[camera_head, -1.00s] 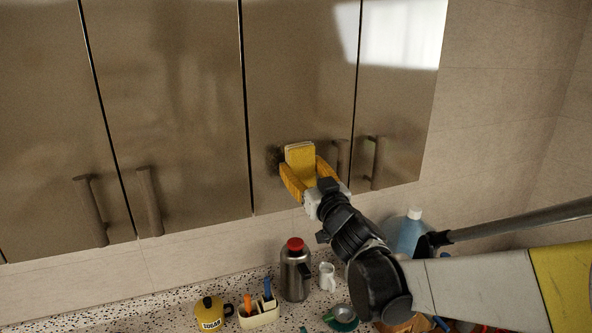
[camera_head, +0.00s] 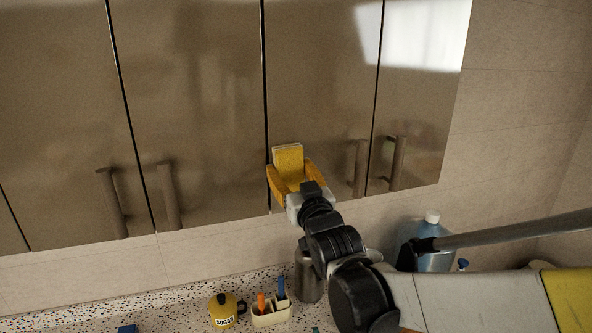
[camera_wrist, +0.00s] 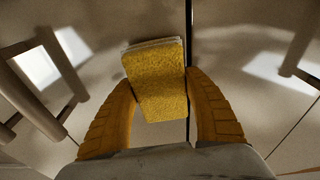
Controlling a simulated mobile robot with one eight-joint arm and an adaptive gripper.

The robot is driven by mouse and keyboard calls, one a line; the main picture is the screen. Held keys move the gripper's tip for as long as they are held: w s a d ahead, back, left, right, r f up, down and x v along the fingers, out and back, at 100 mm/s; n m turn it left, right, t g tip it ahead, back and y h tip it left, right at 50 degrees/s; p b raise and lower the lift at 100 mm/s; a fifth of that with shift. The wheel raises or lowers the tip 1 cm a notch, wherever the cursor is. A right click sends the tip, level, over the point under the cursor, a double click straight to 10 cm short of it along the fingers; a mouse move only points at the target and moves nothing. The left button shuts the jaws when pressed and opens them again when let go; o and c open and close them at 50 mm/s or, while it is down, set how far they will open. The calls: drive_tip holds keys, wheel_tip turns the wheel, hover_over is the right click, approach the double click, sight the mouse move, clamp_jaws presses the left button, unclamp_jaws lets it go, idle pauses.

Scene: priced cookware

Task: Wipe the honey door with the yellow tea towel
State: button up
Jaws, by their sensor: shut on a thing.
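The yellow tea towel (camera_head: 288,160) is a folded pad with a pale edge. My gripper (camera_head: 291,177), with orange-yellow fingers, is shut on it. It holds the towel at the lower left of a glossy brown-gold cupboard door (camera_head: 320,90), just right of a dark seam. All the doors look alike in colour, so I cannot tell the honey one by tint. The towel also shows between the fingers in the wrist view (camera_wrist: 157,85), close to the door face. Contact is hard to tell. The door patch behind the towel is hidden.
Bar handles stand out right of the towel (camera_head: 360,168) and on the left doors (camera_head: 168,195). Below, the speckled counter holds a yellow sugar pot (camera_head: 223,311), a cream utensil holder (camera_head: 271,314), a steel flask (camera_head: 308,277) and a blue bottle (camera_head: 436,258).

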sight(315, 153)
drive_tip(key=shift+a, duration=0.45)
drive_tip(key=shift+s+r+p, duration=0.1)
drive_tip(key=shift+r+p, duration=0.55)
drive_tip(key=shift+r, duration=0.25)
drive_tip(key=shift+w+d+b, duration=0.2)
drive_tip(key=shift+w+d, duration=0.2)
drive_tip(key=shift+d, duration=0.9)
drive_tip(key=shift+w+d+b, duration=0.15)
drive_tip(key=shift+w+d, duration=0.2)
drive_tip(key=shift+d, duration=1)
drive_tip(key=shift+w+d+b, duration=0.2)
drive_tip(key=shift+w+d, duration=0.2)
drive_tip(key=shift+d, duration=0.9)
drive_tip(key=shift+r+p+v, duration=0.2)
drive_tip(key=shift+p+v, duration=0.05)
drive_tip(key=shift+v, duration=1.2)
drive_tip(key=shift+r+p+v, duration=0.2)
drive_tip(key=shift+v, duration=1.3)
drive_tip(key=v, duration=0.3)
drive_tip(key=shift+a+r+p, duration=0.1)
drive_tip(key=shift+r+p, duration=0.1)
drive_tip(key=shift+p, duration=0.1)
